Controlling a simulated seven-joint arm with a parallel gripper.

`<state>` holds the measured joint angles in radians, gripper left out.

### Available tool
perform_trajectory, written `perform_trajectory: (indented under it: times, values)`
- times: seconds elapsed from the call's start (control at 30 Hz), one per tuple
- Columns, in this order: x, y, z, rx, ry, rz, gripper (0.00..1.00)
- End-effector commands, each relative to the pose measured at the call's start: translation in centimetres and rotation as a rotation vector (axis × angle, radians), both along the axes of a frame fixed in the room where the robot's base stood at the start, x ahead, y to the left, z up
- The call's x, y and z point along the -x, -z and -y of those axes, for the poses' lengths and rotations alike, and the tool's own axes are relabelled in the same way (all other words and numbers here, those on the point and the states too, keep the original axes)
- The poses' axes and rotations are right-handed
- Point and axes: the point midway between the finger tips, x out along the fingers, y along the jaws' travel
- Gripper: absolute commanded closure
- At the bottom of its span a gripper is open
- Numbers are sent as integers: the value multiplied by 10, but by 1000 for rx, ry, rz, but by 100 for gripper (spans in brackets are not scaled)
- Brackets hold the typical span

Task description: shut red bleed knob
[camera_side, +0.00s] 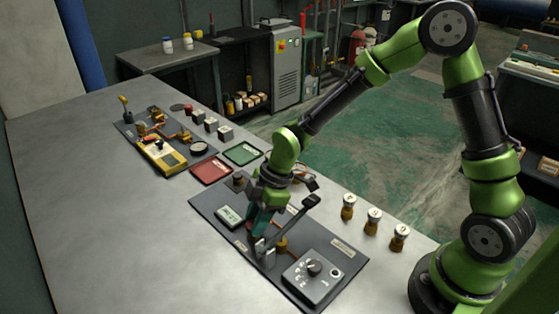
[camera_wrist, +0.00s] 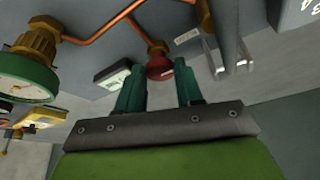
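The red bleed knob (camera_wrist: 160,68) shows in the wrist view on the end of a copper pipe, just beyond and between my fingertips. My gripper (camera_wrist: 159,76) is open, with its two teal fingers apart and a small gap visible on each side of the knob. I cannot tell how far the fingers reach down around it. In the side view my gripper (camera_side: 260,224) points down over the dark panel (camera_side: 207,203), and the knob is hidden there.
Near my gripper are a grey lever (camera_side: 291,218), a small display box (camera_side: 230,216) and a dial box (camera_side: 313,278). A green-rimmed gauge (camera_wrist: 28,77) is at the wrist view's left. Several brass canisters (camera_side: 373,223) stand right of the panel. Red (camera_side: 211,170) and green (camera_side: 242,154) trays lie behind.

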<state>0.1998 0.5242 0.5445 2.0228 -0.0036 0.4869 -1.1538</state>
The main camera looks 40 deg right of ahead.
Motion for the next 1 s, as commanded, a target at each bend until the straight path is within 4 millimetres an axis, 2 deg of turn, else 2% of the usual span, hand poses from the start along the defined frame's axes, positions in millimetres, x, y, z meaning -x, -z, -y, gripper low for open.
perform_trajectory:
  times: [0.03, 0.13, 0.17, 0.57, 1.0]
  values:
    - [0, 0, 0, 0, 0, 1, 77]
    - [0, 0, 0, 0, 0, 1, 92]
    - [0, 0, 0, 0, 0, 1, 95]
    - [1, -1, -1, 1, 88, 2, 95]
    - [4, -1, -5, 2, 451, 6, 95]
